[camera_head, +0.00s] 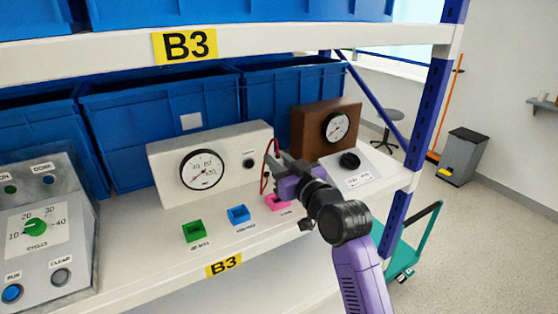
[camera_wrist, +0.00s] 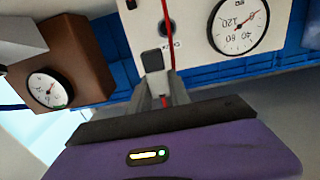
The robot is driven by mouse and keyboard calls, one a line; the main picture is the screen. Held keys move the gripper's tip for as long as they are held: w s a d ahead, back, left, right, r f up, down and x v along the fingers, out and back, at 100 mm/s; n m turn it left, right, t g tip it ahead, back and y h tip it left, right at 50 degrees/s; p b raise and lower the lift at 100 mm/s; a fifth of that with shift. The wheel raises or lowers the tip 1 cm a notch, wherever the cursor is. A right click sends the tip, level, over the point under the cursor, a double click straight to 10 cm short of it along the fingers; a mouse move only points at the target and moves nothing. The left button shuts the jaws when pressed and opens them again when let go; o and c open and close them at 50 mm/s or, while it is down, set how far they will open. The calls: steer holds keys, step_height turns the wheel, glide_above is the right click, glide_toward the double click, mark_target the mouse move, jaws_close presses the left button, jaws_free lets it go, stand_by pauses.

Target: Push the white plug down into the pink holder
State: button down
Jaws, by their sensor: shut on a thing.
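The pink holder (camera_head: 272,200) stands near the front of the shelf, at the right end of a row of small holders, and is partly hidden by my gripper. My gripper (camera_head: 272,172) is directly above and behind it, reaching in from the right. It is shut, and its fingers also show in the wrist view (camera_wrist: 158,85). A red cable (camera_head: 266,165) hangs at the fingertips; in the wrist view the cable (camera_wrist: 167,30) runs down to the fingers.
A blue holder (camera_head: 238,215) and a green holder (camera_head: 194,231) stand to the left. A white gauge box (camera_head: 225,150) is behind, a brown gauge box (camera_head: 312,128) behind right. A black knob panel (camera_head: 365,165) is close right. A grey control box (camera_head: 60,250) stands far left.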

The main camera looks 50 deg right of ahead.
steer(key=shift+d, duration=0.1)
steer(key=shift+f+b, duration=2.3)
steer(key=shift+f, duration=0.6)
steer(key=shift+f+b, duration=1.3)
steer(key=shift+f, duration=0.4)
steer(key=c, duration=1.1)
jaws_free()
steer(key=shift+r, duration=0.1)
steer(key=shift+c, duration=0.2)
steer(key=b+v, duration=0.1)
steer(key=v, duration=0.6)
steer(key=shift+s, duration=0.45)
